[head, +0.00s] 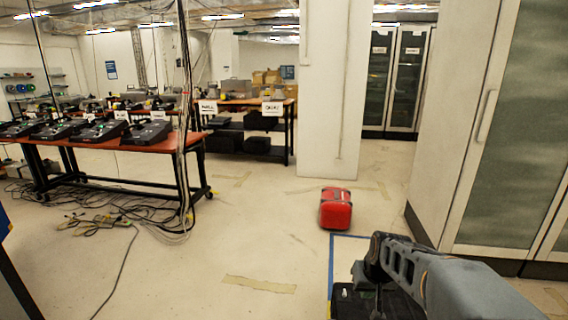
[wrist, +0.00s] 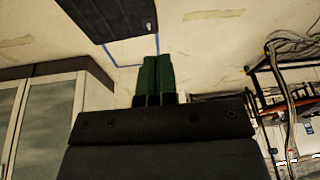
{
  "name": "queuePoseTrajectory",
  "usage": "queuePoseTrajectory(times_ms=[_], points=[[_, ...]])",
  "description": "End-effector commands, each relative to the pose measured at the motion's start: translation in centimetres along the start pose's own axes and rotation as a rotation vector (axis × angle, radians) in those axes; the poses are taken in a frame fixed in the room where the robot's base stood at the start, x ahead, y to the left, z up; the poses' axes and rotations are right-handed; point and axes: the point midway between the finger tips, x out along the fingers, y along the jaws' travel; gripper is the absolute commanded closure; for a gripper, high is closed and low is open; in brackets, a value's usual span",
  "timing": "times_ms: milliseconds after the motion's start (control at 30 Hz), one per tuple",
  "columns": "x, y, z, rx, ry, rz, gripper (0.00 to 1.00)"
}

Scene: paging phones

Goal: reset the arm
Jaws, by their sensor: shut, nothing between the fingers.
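My arm (head: 440,283) reaches into the head view from the lower right corner. It is folded low over the front of my base, and my gripper cannot be made out in that view. In the wrist view my gripper (wrist: 158,58) shows two green fingers side by side, shut with nothing between them. The fingers point over open floor and touch nothing that I can see.
A red case (head: 336,209) stands on the floor ahead. Tall cabinets (head: 512,130) are close on the right. A table (head: 120,148) with several dark phones (head: 146,133) is at left, with loose cables (head: 100,222) below.

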Motion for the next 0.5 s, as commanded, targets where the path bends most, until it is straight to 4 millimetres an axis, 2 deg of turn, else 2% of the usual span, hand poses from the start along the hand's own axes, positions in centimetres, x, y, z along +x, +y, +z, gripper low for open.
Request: queuePoseTrajectory(times_ms=[33,100,200,333,500], points=[[-5.6,-1.2,0.3,-0.014,0.007,0.001,1.0],[-9.5,-2.2,1.6,-0.029,0.008,0.006,1.0],[-14.1,-3.4,3.5,-0.046,0.011,0.012,1.0],[-18.4,-4.3,5.7,-0.062,0.014,0.019,1.0],[-21.4,-4.8,7.6,-0.074,0.017,0.026,1.0]])
